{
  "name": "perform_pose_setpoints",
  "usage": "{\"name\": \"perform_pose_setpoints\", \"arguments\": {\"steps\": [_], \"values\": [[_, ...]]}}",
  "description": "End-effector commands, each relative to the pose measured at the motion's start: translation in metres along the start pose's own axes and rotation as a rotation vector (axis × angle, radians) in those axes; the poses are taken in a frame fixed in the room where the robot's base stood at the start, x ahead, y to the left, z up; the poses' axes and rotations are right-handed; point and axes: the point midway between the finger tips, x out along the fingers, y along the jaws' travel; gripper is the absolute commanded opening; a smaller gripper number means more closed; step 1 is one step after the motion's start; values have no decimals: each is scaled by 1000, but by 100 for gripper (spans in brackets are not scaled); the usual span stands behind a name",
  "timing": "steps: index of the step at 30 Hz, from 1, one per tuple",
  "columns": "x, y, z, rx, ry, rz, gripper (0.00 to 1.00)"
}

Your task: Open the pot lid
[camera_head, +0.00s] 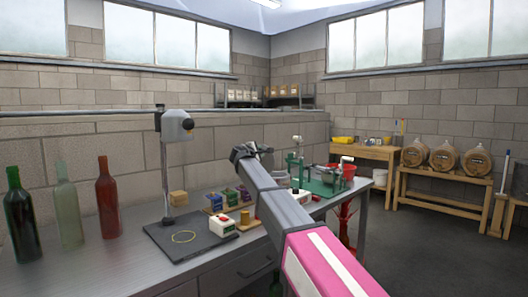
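I cannot make out a pot with a lid for certain in the head view. A grey vessel-like part (322,178) sits in a green bench machine (297,168) at the far right end of the bench, but I cannot tell if it is a pot. My gripper (242,152) is a small dark shape at the far end of my grey and pink arm, raised above the bench. Its fingers are too small and dark to tell open from shut. My arm hides part of the bench behind it.
The metal bench (130,272) carries a green bottle (20,215), a pale bottle (68,208), a red bottle (107,205) and a stand on a dark base (185,240). Small coloured boxes (228,198) stand mid-bench. Barrels (445,157) rest on a wooden rack. Open floor lies right.

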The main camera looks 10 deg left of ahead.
Motion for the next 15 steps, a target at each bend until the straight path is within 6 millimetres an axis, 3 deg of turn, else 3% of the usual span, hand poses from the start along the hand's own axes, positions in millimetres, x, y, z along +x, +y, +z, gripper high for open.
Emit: {"name": "perform_pose_setpoints", "arguments": {"steps": [6,15], "values": [[-18,-10,-11,-57,-59,132,0],[-29,-16,-19,-101,-108,239,0]]}}
